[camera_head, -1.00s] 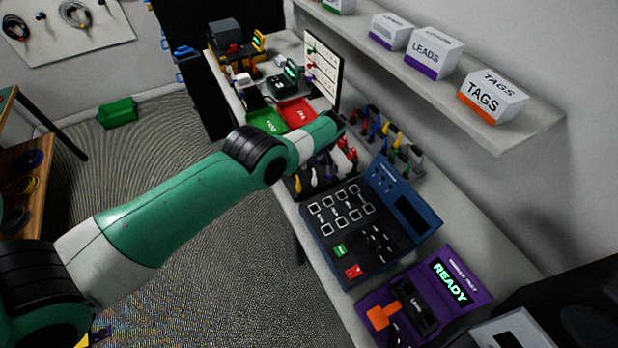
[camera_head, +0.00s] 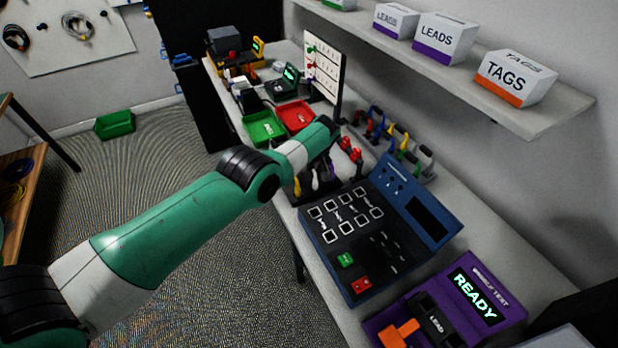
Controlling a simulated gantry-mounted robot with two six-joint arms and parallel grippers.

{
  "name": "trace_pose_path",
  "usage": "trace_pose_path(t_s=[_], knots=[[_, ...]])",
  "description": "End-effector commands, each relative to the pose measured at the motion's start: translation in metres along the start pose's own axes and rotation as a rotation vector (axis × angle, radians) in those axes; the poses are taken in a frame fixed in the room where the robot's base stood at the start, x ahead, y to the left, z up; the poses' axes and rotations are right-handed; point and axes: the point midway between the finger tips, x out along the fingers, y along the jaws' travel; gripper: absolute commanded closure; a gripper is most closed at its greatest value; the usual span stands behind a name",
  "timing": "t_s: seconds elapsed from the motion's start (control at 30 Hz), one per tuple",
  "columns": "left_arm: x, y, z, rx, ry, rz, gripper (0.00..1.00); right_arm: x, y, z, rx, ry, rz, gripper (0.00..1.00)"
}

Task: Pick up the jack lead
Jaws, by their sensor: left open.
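My left arm reaches across from the left, and my left gripper (camera_head: 331,130) is at its far end, over the bench by the lead rack. The gripper is open; its fingers are small and partly hidden by the wrist. Several leads hang below and beside it, among them one with a yellow end (camera_head: 297,187) and some with red plugs (camera_head: 346,143). I cannot tell which of them is the jack lead. A second row of blue, yellow and green plugs (camera_head: 403,143) stands behind. My right gripper is not in view.
A blue test panel (camera_head: 345,268) and a purple tester (camera_head: 505,292) reading READY sit nearer on the bench. A green tray (camera_head: 263,127) and a red tray (camera_head: 295,115) lie beyond the arm. A shelf with white boxes (camera_head: 515,78) overhangs at right.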

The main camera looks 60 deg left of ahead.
Motion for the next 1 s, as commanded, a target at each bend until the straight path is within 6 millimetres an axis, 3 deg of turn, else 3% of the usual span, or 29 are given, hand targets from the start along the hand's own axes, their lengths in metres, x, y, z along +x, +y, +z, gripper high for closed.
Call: trace_pose_path(t_s=[0.07,0.4,0.83,1.0], knots=[[-0.001,0.000,-0.001,0.000,0.000,0.000,0.43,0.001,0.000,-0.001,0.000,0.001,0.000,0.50],[-0.001,0.000,0.000,0.000,0.000,0.000,1.00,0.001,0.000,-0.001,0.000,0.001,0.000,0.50],[-0.002,0.000,-0.001,0.000,0.000,0.000,1.00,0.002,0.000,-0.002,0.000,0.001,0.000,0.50],[-0.012,0.000,-0.005,0.000,0.001,0.000,1.00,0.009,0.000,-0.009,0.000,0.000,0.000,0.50]])
